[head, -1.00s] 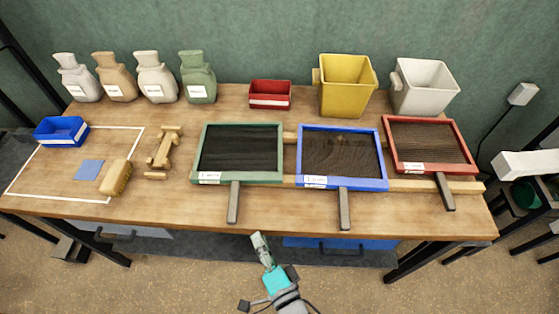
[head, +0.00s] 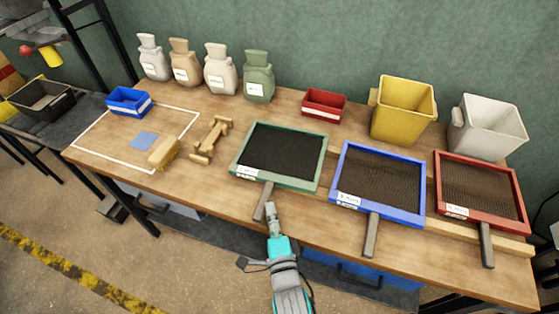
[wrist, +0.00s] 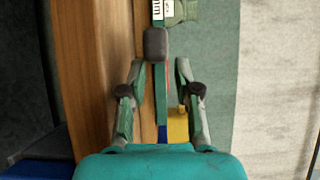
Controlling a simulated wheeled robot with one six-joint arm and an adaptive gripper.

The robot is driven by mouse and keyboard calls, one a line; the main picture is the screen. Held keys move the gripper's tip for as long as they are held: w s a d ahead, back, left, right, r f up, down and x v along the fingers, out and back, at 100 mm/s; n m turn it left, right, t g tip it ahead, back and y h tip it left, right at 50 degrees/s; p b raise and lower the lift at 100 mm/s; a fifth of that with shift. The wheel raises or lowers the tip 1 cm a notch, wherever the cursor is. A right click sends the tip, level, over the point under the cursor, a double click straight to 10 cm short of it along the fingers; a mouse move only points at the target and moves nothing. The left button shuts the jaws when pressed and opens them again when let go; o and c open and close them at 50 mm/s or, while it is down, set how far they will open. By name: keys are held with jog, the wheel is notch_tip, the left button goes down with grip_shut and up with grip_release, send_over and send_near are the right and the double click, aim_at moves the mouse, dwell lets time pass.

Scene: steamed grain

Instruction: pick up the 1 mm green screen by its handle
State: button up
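The green-framed screen (head: 235,171) lies on the workbench, left of the blue and red screens, with dark mesh and a white label too small to read. Its dark grey handle (head: 261,207) points toward me past the frame's front side. My gripper (head: 271,207) is at the handle's near end in the head view. In the wrist view my gripper (wrist: 160,68) is open, its fingers apart. The handle's end (wrist: 155,43) shows just above the gap between the fingertips, and the green frame (wrist: 161,100) shows edge-on behind. I cannot tell whether they touch.
The blue screen (head: 335,197) and red screen (head: 515,224) lie to the right on the wooden bench (head: 200,200). A wooden scoop-like piece (head: 211,139) and a brush (head: 164,152) lie left. Yellow (head: 402,112) and white (head: 488,130) bins stand behind.

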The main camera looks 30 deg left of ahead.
aim_at(267, 196)
jog(key=shift+x, duration=2.85)
jog(key=shift+f, duration=0.2)
jog(key=shift+r, duration=0.1)
grip_shut()
